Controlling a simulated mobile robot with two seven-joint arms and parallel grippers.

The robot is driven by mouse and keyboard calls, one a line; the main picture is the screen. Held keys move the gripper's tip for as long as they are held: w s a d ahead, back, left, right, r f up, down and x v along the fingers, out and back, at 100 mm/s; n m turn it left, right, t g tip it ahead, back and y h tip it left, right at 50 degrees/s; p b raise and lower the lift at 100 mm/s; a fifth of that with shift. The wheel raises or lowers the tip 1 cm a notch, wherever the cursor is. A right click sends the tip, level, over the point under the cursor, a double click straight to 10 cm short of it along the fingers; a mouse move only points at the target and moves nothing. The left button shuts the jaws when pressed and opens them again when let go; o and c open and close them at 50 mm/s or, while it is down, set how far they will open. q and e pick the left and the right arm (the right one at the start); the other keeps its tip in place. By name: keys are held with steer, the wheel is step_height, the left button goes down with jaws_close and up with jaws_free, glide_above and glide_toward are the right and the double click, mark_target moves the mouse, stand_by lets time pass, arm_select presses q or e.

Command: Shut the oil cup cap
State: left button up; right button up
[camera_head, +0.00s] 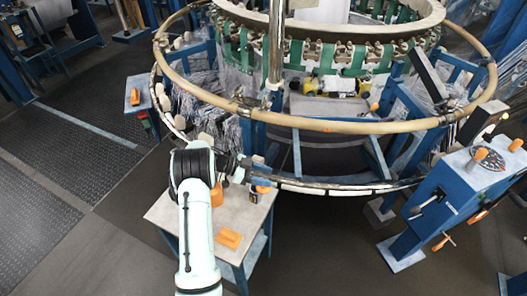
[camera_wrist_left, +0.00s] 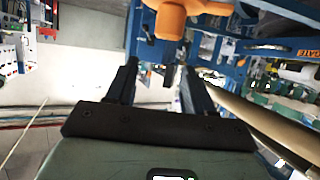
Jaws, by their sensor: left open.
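My left arm reaches in from the bottom in the head view. Its gripper (camera_head: 258,174) is at the near side of the large ring, above the small table. In the left wrist view the two dark fingers (camera_wrist_left: 158,80) are spread apart, with nothing seen held between them. An orange rounded part (camera_wrist_left: 172,18) is at the top of that view, beyond the fingertips, by a blue frame piece (camera_wrist_left: 148,45). I cannot tell whether this orange part is the oil cup cap, or whether the cap is open. My right gripper is out of view.
The small grey table (camera_head: 168,215) carries an orange block (camera_head: 228,238) and an orange container (camera_head: 217,195) partly behind my arm. The loom's tan ring (camera_head: 330,124) spans the scene. A blue stand (camera_head: 455,190) with orange knobs is at right. Open floor lies left.

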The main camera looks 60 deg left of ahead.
arm_select(q)
step_height(320, 180, up, 16)
steer(key=shift+f+p, duration=0.15)
steer(key=shift+p, duration=0.25)
steer(key=shift+c, duration=0.3)
